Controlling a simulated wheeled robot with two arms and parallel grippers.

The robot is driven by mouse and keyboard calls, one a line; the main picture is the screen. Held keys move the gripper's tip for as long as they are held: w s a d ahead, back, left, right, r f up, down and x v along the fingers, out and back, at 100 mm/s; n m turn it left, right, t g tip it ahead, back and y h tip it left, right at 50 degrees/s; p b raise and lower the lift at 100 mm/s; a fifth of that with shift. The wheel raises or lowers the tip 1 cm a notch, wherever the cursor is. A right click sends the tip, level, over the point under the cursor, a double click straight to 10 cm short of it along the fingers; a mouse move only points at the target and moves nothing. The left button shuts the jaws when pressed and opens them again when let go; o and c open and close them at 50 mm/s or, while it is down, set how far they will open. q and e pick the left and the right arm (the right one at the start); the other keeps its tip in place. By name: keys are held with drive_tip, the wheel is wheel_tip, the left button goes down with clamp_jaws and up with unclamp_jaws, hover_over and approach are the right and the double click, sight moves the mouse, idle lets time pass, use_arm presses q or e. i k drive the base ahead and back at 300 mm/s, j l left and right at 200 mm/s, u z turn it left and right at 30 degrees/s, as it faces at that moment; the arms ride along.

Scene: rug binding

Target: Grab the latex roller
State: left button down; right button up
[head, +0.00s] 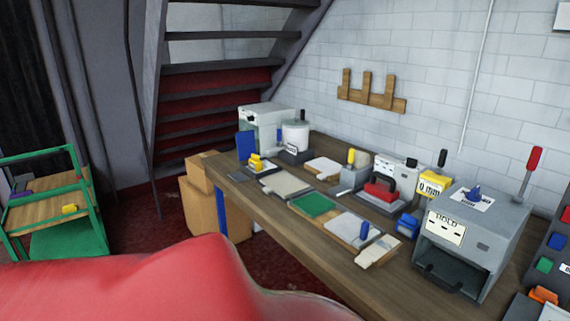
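I cannot pick out the latex roller for sure at this size. Small handled tools lie on the wooden workbench (262,213). One is a yellow-handled tool (256,163) near the bench's far left end. Another is a blue upright handle (364,231) on a grey pad (347,226) near the front edge. A grey device with a yellow-topped lever (351,158) stands in the middle. Neither of my grippers is in view.
A machine labelled HOLD (480,230) stands at the bench's right, with a red-handled lever (533,160). A white pot (296,136) stands at the far end. Cardboard boxes (215,210) and a green cart (70,238) are left. A large red surface fills the lower left.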

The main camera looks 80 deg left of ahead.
sight(254, 162)
drive_tip(key=u, duration=2.75)
drive_tip(key=i+j+u, duration=0.1)
drive_tip(key=i+j, duration=0.15)
drive_tip(key=i, duration=0.15)
drive_tip(key=i+j+u, duration=0.1)
drive_tip(key=i, duration=0.25)
drive_tip(key=i+j, duration=0.3)
drive_tip(key=i+u, duration=0.05)
drive_tip(key=i, duration=0.05)
